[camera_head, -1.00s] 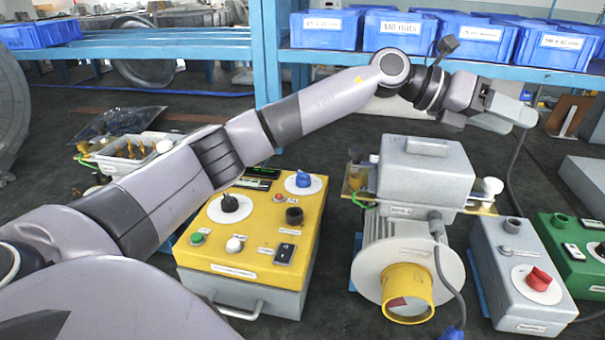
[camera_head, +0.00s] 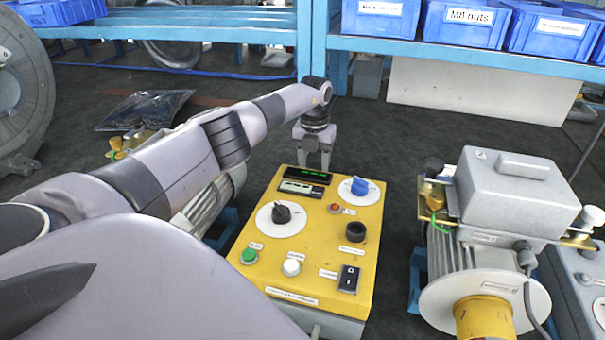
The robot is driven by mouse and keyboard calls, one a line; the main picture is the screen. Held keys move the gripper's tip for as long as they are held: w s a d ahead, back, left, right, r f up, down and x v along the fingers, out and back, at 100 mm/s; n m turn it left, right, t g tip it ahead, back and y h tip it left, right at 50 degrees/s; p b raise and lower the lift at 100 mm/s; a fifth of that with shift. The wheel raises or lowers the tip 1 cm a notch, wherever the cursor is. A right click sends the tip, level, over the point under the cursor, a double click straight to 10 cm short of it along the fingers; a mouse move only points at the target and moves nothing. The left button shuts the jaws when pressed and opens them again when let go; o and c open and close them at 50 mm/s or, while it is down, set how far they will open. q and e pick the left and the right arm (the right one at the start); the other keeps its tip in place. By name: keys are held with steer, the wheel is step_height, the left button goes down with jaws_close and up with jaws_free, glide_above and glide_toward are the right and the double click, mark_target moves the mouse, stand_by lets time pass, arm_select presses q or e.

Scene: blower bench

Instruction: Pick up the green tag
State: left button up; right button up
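I cannot make out a green tag for certain. A small green piece (camera_head: 436,219) shows at the left terminal of the grey-topped blower motor (camera_head: 515,190), but it looks like a wire. My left gripper (camera_head: 314,162) points down just behind the far edge of the yellow control box (camera_head: 310,235). Its two fingers are apart with nothing seen between them. The fingertips are close to the box's back edge; I cannot tell whether they touch anything. My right gripper is not in view.
The yellow box carries knobs and a green button (camera_head: 249,256). Another motor (camera_head: 212,205) is partly hidden behind my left arm. A black bag (camera_head: 148,108) lies on the dark floor. Blue bins (camera_head: 465,22) stand on a blue shelf (camera_head: 480,58). Floor behind the yellow box is clear.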

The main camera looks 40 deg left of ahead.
arm_select(q)
steer(key=shift+s+a+f, duration=0.2)
steer(key=shift+a+f, duration=0.05)
steer(key=shift+f, duration=0.15)
steer(key=shift+d+f+b, duration=0.1)
steer(key=shift+f+b, duration=0.8)
steer(key=shift+b, duration=0.1)
step_height(320, 180, down, 4)
steer(key=b, duration=0.3)
steer(key=shift+w+f+b, duration=0.1)
steer(key=shift+b, duration=0.2)
steer(key=shift+f, duration=0.25)
jaws_close()
